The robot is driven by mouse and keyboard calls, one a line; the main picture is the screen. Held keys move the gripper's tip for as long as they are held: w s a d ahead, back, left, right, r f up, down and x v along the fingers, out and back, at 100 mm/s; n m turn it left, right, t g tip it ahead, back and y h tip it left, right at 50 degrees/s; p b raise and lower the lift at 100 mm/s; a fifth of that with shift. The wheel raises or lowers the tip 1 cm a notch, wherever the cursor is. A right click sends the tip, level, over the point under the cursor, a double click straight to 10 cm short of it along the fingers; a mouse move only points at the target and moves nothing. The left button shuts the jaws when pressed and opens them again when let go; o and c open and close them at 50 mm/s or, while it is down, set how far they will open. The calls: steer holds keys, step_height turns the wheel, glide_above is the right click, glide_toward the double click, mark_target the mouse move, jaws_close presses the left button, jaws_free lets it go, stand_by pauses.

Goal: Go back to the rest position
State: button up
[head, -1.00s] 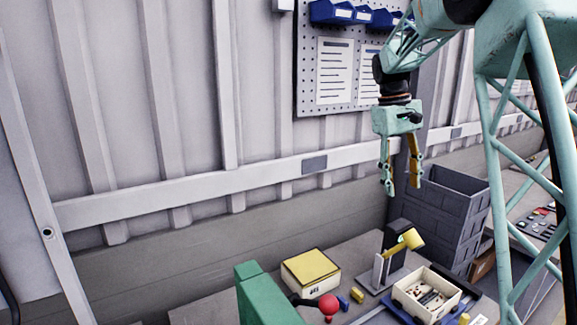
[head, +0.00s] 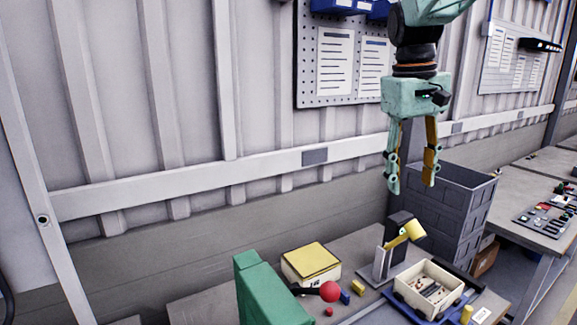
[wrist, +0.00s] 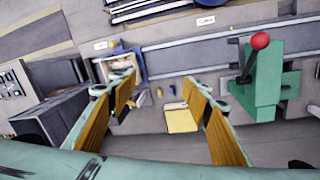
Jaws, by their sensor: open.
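My gripper (head: 413,185) hangs pointing down in front of the wall, well above the workbench. Its two fingers are apart, with nothing between them in the head view. In the wrist view my gripper (wrist: 165,112) also shows open and empty, with its two yellow-padded fingers spread and the bench below. The rest position itself is not marked in either view.
Below are a yellow-topped box (head: 311,263), a stand with a yellow head (head: 405,235), a white parts tray (head: 430,290) and a green fixture (head: 265,290) with a red-knobbed lever (head: 329,292). Dark stacked crates (head: 450,215) stand behind my gripper. Another table (head: 530,210) is at right.

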steer(key=s+a+f+m+t+b, duration=0.1)
steer(key=s+a+b, duration=0.1)
steer(key=s, duration=0.8)
steer(key=s+a+f+t+b, duration=0.1)
steer(key=s+a+f+b, duration=0.15)
steer(key=s, duration=0.65)
steer(key=s+a+f+b, duration=0.1)
steer(key=s+f+b, duration=0.1)
steer(key=s+f, duration=0.3)
steer(key=s+a+f+m+t+y+b, duration=0.1)
steer(key=s+f, duration=0.5)
steer(key=s, duration=0.8)
steer(key=shift+s+a+y+b, duration=0.15)
steer(key=shift+a+y+b, duration=0.15)
steer(key=shift+a+b, duration=0.35)
steer(key=shift+a, duration=0.1)
